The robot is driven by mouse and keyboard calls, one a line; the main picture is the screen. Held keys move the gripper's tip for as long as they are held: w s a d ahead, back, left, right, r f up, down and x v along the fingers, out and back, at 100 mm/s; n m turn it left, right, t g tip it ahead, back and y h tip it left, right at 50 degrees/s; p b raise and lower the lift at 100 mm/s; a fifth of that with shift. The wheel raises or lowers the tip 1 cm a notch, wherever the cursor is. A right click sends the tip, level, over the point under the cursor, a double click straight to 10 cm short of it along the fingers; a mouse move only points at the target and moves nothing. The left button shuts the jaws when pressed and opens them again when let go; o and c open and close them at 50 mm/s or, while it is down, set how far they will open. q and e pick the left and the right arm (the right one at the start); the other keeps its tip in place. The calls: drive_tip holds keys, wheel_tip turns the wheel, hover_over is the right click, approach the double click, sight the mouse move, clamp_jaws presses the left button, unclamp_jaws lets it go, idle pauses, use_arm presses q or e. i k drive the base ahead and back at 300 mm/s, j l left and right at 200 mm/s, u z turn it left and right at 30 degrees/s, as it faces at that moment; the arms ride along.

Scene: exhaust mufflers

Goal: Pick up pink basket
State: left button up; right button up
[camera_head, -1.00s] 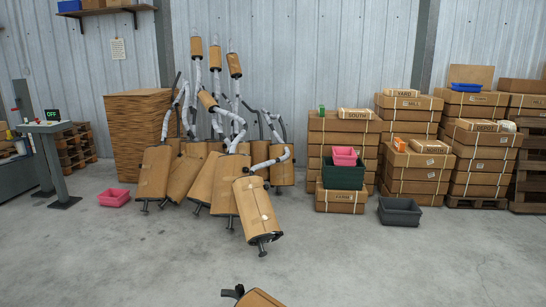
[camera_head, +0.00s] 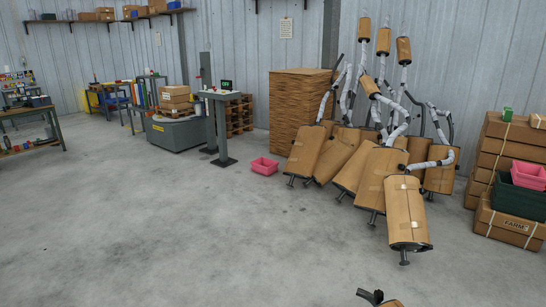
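A small pink basket (camera_head: 264,169) sits upright on the concrete floor, left of the leaning mufflers and in front of the cardboard stack. A second pink basket (camera_head: 529,177) rests on a dark green basket (camera_head: 517,197) at the right edge, on a strapped carton. Neither of my grippers is in view.
Several cardboard-wrapped mufflers (camera_head: 407,212) lean together at the centre right. A brown and black item (camera_head: 379,299) is cut off at the bottom edge. A grey post stand (camera_head: 221,128) and a workbench (camera_head: 28,108) stand to the left. The floor at left and centre is clear.

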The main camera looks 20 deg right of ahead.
sight(528, 176)
drive_tip(key=i, duration=0.6)
drive_tip(key=i+j+z, duration=0.15)
drive_tip(key=i, duration=1.05)
drive_tip(key=i+j+z, duration=0.1)
drive_tip(key=i, duration=0.5)
drive_tip(key=i+l+z, duration=0.25)
drive_tip(key=i+z, duration=0.65)
drive_tip(key=i, duration=0.15)
drive_tip(key=i+j+z, duration=0.1)
drive_tip(key=i+z, duration=0.35)
drive_tip(key=i+j+z, duration=0.45)
drive_tip(key=i, duration=0.15)
drive_tip(key=i+l+z, duration=0.4)
drive_tip(key=i+z, duration=0.45)
drive_tip(key=i+l+z, duration=0.1)
drive_tip(key=i+z, duration=0.3)
drive_tip(key=i+j+z, duration=0.1)
drive_tip(key=i+z, duration=0.3)
drive_tip(key=i+j+z, duration=0.25)
drive_tip(key=i+z, duration=0.2)
drive_tip(key=k, duration=0.05)
